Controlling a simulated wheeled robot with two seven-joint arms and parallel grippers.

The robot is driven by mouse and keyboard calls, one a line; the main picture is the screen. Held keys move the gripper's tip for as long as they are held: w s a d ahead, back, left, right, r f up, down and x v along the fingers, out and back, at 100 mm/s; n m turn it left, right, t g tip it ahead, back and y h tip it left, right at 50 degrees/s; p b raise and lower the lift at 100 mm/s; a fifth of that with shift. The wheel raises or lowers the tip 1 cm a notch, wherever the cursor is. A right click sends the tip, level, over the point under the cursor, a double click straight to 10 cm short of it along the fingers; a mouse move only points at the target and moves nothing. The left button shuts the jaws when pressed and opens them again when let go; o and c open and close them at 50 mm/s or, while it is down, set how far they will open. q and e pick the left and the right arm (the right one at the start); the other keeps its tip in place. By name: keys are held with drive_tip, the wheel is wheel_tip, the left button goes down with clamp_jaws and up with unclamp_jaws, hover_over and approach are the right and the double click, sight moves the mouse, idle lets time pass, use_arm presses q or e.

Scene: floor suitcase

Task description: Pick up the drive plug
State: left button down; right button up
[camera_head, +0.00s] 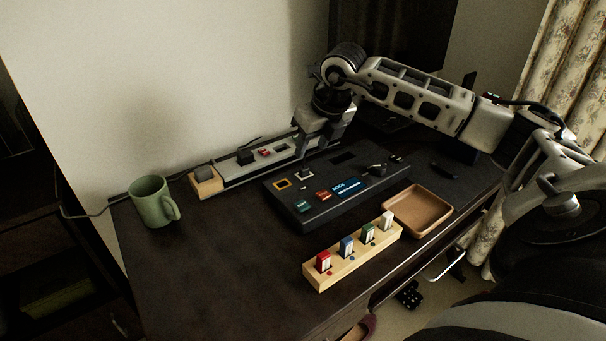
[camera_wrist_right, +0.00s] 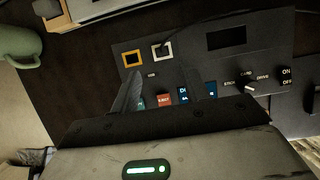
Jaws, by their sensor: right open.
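My right gripper (camera_head: 312,145) hangs above the back edge of the black console (camera_head: 312,218), near the right end of the power strip (camera_head: 232,169). In the right wrist view its two fingers are apart with nothing held between them (camera_wrist_right: 170,82). A dark grey plug-like block (camera_head: 204,173) sits on a wooden holder (camera_head: 207,188) at the strip's left end; it also shows in the wrist view (camera_wrist_right: 46,8). A black plug (camera_head: 245,157) sits on the strip. I cannot tell which of these is the drive plug. My left gripper is out of view.
A green mug (camera_head: 150,203) stands at the left. A wooden rack (camera_head: 318,281) with several coloured sticks and a brown tray (camera_head: 418,211) lie in front of the console. The wall stands close behind the strip. The desk's front left is clear.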

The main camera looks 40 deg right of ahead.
sight(304, 168)
drive_tip(key=x, duration=0.8)
drive_tip(key=shift+d, duration=0.1)
clamp_jaws()
